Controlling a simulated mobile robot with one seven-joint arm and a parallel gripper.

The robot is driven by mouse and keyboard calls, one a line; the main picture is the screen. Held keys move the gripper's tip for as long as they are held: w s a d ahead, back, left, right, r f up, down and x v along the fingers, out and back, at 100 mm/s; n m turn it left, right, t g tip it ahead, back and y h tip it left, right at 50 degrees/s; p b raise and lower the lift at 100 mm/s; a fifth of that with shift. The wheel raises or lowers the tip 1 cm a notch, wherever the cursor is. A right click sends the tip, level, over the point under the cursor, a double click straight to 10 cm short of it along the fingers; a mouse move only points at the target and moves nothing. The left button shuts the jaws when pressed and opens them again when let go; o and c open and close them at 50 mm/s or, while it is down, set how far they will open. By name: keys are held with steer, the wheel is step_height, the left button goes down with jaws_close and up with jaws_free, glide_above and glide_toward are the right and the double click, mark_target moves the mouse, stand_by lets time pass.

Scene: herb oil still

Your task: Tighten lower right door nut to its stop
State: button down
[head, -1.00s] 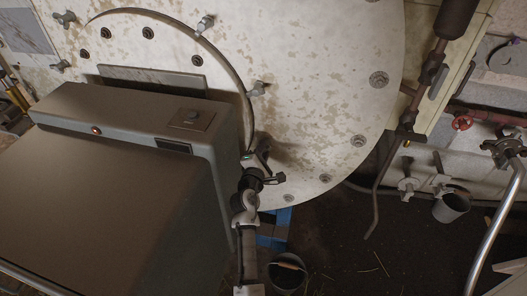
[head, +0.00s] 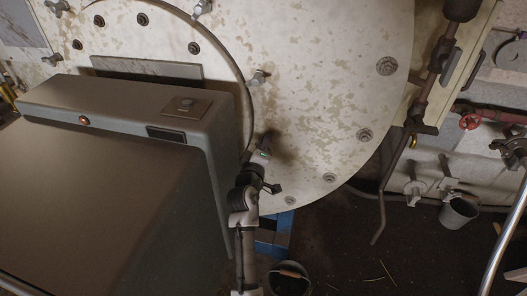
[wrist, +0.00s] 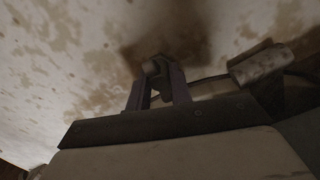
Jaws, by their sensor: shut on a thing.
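The round, stained whitish door (head: 215,38) fills the upper left of the head view. My gripper (head: 262,150) is at the door's lower right edge, pointing up at the pale plate. In the wrist view my two dark fingers (wrist: 160,90) are shut on the lower right door nut (wrist: 154,67), a small grey metal piece. The fingers and shadow hide much of the nut, and I cannot tell how far it is turned. The nut is mostly hidden by my gripper in the head view.
Other winged nuts sit along the door rim, one at the right (head: 258,77) and one at the top (head: 202,8). A pale cylindrical piece (wrist: 262,62) is close right of my fingers. A bucket (head: 459,210) and a red valve wheel (head: 470,121) are at the right.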

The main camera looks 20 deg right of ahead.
steer(key=c, duration=2.1)
jaws_free()
steer(key=shift+m+b, duration=0.7)
steer(key=shift+m, duration=0.5)
steer(key=o, duration=0.9)
steer(key=b+v, duration=0.3)
steer(key=v, duration=1)
steer(key=shift+s+a, duration=0.25)
steer(key=shift+s, duration=0.1)
steer(key=shift+s, duration=0.1)
